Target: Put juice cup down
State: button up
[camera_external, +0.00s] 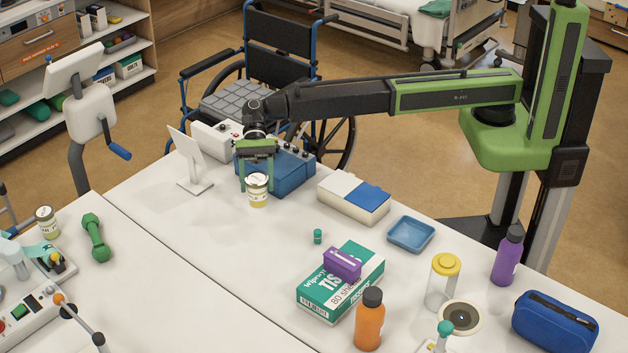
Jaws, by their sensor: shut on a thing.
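The juice cup (258,197) is a small clear cup with a pale lid and yellowish contents. My gripper (257,178) points down with its green fingers on either side of the cup's upper part, shut on it. The cup is upright over the white table (225,235), near its far edge. I cannot tell if its base touches the table or is slightly above it.
A blue box-shaped device (290,172) stands close behind the cup. A white stand (190,160) is to the left, and a white and blue box (353,197) to the right. A small green-capped vial (318,236) stands nearer the camera. The table left-front of the cup is clear.

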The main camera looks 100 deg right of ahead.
aim_at(256, 195)
jog(key=a, duration=0.1)
jog(key=a+f+b, duration=0.1)
jog(key=a+f, duration=0.1)
jog(key=shift+w+a+f, duration=0.2)
jog(key=shift+w+f, duration=0.05)
jog(key=shift+a, duration=0.4)
notch_tip(256, 195, down, 4)
jog(key=b, duration=0.4)
jog(key=shift+f+b, duration=0.15)
jog(key=shift+b, duration=0.15)
jog(key=shift+r, duration=0.2)
jog(key=shift+f, duration=0.2)
jog(key=o, duration=1.7)
